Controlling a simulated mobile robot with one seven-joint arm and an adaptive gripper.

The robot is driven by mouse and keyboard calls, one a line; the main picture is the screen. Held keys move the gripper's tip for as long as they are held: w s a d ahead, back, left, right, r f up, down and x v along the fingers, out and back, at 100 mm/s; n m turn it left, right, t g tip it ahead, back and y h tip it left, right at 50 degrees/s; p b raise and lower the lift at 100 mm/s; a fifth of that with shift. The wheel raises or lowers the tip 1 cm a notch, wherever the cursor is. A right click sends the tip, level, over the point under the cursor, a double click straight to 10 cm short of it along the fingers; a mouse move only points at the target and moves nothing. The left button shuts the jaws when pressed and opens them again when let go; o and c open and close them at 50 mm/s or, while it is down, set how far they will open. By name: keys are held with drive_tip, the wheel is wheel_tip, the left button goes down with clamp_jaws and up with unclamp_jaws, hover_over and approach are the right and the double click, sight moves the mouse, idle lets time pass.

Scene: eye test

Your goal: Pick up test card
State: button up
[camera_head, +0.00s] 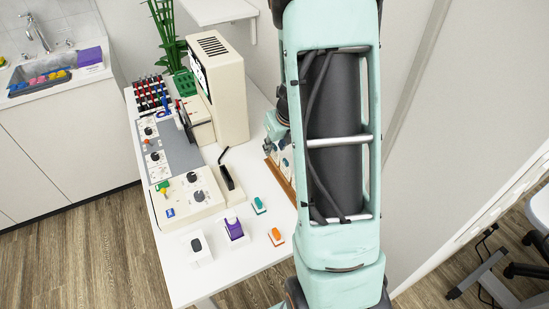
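I cannot make out a test card for certain. Small items lie on the near part of the white table (215,270): a white piece with a dark oval (199,250), a purple and white piece (234,229), a teal and white piece (259,205) and an orange and white piece (276,237). My gripper (269,146) seems to show only in part, at the left edge of my large mint arm, above a brown rack (284,183) with pale pieces. My arm covers much of that rack. The fingers are too small and hidden to tell their state.
A beige machine with a screen (222,85) stands at the back of the table. A control panel with dials (187,197) and a row of coloured tools (150,93) line its left side. A sink (42,72) is at far left. A chair (530,250) is at right.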

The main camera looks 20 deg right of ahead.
drive_tip(key=shift+x, duration=0.85)
drive_tip(key=shift+c, duration=0.4)
clamp_jaws()
drive_tip(key=shift+r, duration=0.15)
